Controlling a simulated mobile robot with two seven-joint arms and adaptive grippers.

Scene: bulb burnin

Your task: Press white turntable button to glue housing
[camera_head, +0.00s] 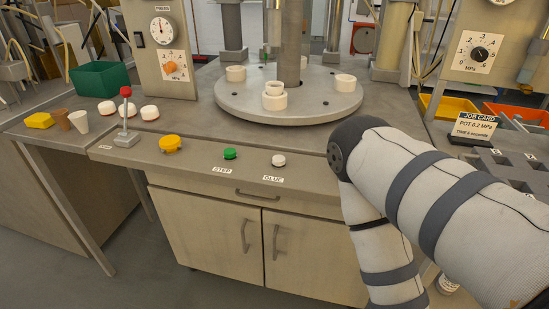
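A white button (279,160) sits on the front ledge of the bench, above a label reading GLUE. The round grey turntable (240,113) stands behind it and carries several white ring-shaped housings. One housing (274,100) is at the front of the turntable, below the central vertical column (289,50), and something pale seems to stand in it. My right arm comes in from the right, bends to the right of the white button and runs down out of the picture. Its gripper is outside the frame. My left arm and gripper do not show.
A green STEP button (230,154), a yellow button (170,144) and a red-topped lever (126,117) stand left of the white button. A gauge panel (160,60) rises at the back left. A job card (474,128) stands right. The ledge around the white button is clear.

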